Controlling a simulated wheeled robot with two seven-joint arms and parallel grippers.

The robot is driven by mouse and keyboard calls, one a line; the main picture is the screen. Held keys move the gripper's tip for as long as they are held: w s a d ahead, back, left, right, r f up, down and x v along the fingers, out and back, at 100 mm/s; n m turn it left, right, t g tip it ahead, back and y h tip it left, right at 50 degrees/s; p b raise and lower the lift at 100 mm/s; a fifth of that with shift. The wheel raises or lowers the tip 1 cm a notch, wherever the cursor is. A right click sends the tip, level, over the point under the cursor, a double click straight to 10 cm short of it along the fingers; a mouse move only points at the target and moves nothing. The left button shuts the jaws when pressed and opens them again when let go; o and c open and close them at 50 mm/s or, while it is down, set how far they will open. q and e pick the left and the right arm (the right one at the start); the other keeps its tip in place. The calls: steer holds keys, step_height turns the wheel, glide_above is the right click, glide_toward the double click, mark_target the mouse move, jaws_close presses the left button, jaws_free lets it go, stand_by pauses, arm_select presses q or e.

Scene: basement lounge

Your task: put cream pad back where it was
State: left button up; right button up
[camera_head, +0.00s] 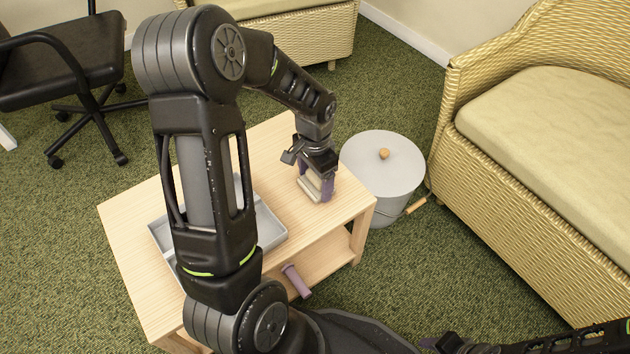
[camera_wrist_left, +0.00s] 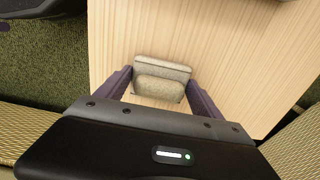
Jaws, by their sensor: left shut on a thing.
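The cream pad (camera_head: 309,186) is at the right end of the light wooden table (camera_head: 285,140), between the fingers of my left gripper (camera_head: 316,187). In the left wrist view, the pad (camera_wrist_left: 160,88) shows as a pale, speckled block with a stepped upper part. The purple fingers of my left gripper (camera_wrist_left: 160,92) stand on either side of it, shut on it. I cannot tell whether the pad touches the tabletop. My right gripper (camera_head: 436,342) is partly in view at the bottom edge, and its jaw opening is unclear.
A grey divided tray (camera_head: 270,232) sits on the table, partly hidden by my left arm. A purple object (camera_head: 297,281) lies by the lower shelf (camera_head: 325,258). A grey lidded drum (camera_head: 368,165) and a wicker sofa (camera_head: 540,180) stand right of the table. A black chair (camera_head: 75,55) is at left.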

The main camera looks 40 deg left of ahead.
mark_target(315, 177)
arm_select(q)
steer(key=shift+f, duration=0.15)
steer(key=o, duration=1.2)
steer(key=shift+r, duration=0.2)
step_height(315, 177, up, 11)
steer(key=p, duration=0.4)
steer(key=shift+r, duration=0.5)
